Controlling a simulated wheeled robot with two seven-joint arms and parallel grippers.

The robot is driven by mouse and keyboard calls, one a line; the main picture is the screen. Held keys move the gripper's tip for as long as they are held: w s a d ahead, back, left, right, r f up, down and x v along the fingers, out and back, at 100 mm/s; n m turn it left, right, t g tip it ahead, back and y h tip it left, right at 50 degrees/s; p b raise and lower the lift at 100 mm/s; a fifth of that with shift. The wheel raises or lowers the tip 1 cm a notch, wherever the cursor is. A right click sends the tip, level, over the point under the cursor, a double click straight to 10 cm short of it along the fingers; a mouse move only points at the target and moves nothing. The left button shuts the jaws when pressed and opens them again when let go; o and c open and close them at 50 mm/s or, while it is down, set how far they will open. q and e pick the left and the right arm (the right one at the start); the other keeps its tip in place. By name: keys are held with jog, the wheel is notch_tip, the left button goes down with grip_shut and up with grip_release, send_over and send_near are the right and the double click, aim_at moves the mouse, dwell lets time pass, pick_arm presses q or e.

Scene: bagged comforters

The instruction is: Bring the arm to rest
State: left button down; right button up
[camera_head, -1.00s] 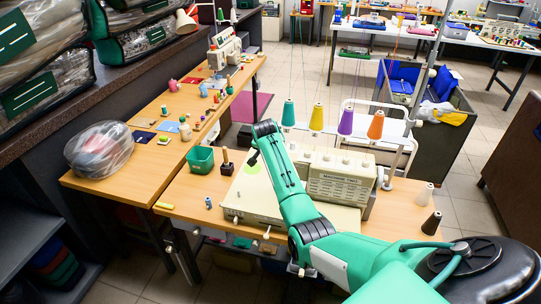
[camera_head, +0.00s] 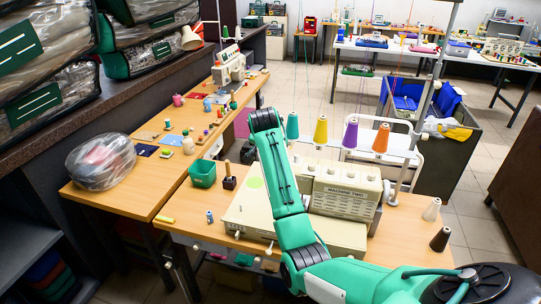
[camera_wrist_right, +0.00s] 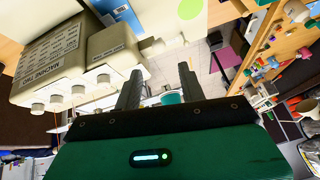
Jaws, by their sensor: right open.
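My right arm (camera_head: 283,185) comes in from the lower right in the head view and rises bent in front of the sewing machine (camera_head: 345,190). Its gripper is hidden there behind the arm. In the right wrist view my right gripper (camera_wrist_right: 160,88) is open, its two dark fingers apart with nothing held between them. The machine (camera_wrist_right: 75,55) shows beside it at upper left in that view. My left gripper is not in view.
Bagged comforters (camera_head: 45,55) are stacked on the dark shelf at left. Thread cones (camera_head: 320,132) stand behind the machine.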

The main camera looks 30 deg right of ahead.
jog(key=shift+v, duration=0.8)
